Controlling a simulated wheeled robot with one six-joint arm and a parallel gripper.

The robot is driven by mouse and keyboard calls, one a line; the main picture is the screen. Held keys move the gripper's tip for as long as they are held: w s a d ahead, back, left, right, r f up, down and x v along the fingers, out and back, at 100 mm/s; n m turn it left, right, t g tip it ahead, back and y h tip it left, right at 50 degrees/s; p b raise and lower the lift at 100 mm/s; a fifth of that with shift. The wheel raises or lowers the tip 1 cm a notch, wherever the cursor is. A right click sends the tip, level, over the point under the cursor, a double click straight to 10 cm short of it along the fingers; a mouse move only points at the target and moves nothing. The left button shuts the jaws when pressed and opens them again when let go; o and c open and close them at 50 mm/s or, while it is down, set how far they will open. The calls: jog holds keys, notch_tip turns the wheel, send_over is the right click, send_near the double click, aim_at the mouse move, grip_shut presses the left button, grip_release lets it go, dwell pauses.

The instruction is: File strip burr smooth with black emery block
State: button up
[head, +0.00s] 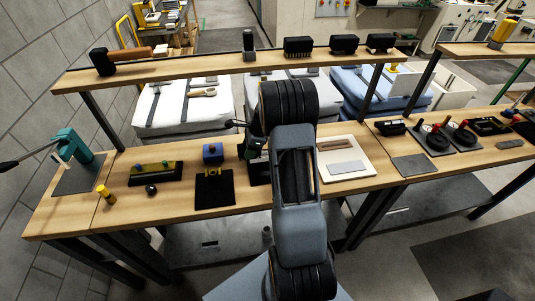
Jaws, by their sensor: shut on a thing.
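My gripper (256,150) is at the middle of the near bench, mostly hidden behind my own arm. It is low over a dark fixture (259,171) on the bench top. It is shut on a dark thing that looks like the black emery block, but the arm hides most of it. I cannot clearly make out the strip or its burr, nor whether the block touches it. A white board (363,176) to the right holds a brown piece (336,145) and a grey plate (347,168).
Left of my gripper are a blue block (212,153), a black mat (214,190), a black tray (154,174) and a yellow cylinder (106,194). A teal press (76,146) stands at far left. A raised shelf (215,69) with black tools runs behind. Bare wood shows along the front.

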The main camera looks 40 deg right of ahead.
jog(key=shift+s+d, duration=0.1)
jog(key=shift+s+d, duration=0.3)
jog(key=shift+d, duration=0.35)
jog(key=shift+s+d, duration=0.35)
jog(key=shift+d, duration=0.3)
jog(key=shift+s+d, duration=0.3)
jog(key=shift+d, duration=0.35)
jog(key=shift+d, duration=0.1)
jog(key=shift+s+d+p, duration=0.15)
jog(key=shift+s+d, duration=0.15)
jog(key=shift+d, duration=0.35)
jog(key=shift+s+d+p, duration=0.1)
jog(key=shift+s+d, duration=0.25)
jog(key=shift+d, duration=0.25)
jog(key=shift+s+d+p, duration=0.15)
jog(key=shift+s+d, duration=0.15)
jog(key=shift+d, duration=0.35)
jog(key=shift+s+d, duration=0.3)
jog(key=shift+d, duration=0.35)
jog(key=shift+s+d, duration=0.35)
jog(key=shift+d, duration=0.35)
jog(key=shift+s+d, duration=0.3)
jog(key=shift+d, duration=0.35)
jog(key=shift+s+d, duration=0.2)
jog(key=shift+d, duration=0.15)
